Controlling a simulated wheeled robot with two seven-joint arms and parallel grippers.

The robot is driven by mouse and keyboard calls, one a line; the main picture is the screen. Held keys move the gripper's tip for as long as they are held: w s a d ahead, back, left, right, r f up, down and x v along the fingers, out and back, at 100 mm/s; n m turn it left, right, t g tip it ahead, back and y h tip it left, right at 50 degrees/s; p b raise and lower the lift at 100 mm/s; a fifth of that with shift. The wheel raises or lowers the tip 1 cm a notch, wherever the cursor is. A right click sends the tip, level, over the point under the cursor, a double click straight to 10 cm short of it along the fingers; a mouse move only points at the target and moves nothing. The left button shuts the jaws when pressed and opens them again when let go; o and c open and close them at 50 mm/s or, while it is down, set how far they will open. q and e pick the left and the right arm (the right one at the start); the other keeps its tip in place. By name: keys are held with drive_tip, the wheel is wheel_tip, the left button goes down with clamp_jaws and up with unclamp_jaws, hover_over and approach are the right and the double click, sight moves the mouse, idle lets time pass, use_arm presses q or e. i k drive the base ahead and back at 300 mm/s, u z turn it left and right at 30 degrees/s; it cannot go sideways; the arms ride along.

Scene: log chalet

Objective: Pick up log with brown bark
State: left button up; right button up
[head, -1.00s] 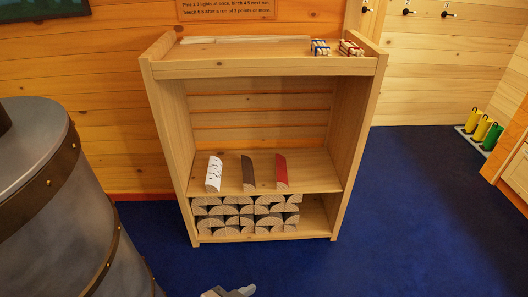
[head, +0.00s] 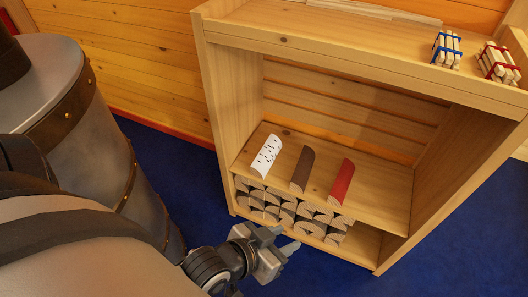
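The log with brown bark (head: 302,170) lies on the middle shelf (head: 375,205) of the wooden rack, between a white log with black marks (head: 266,155) and a red log (head: 342,182). My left gripper (head: 287,240) is in front of the rack, below and left of the brown log and apart from it. Its fingers look spread, with nothing seen between them. My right gripper is not in view.
Several cut logs (head: 297,214) are stacked on the bottom shelf. Bundles of sticks with blue (head: 447,50) and red (head: 498,63) bands stand on the rack top (head: 330,40). A large grey stove-like drum (head: 125,160) stands at left. Blue floor (head: 175,150) is clear between.

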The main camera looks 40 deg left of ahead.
sight(298, 183)
drive_tip(key=u, duration=1.35)
drive_tip(key=i, duration=1)
drive_tip(key=u, duration=0.05)
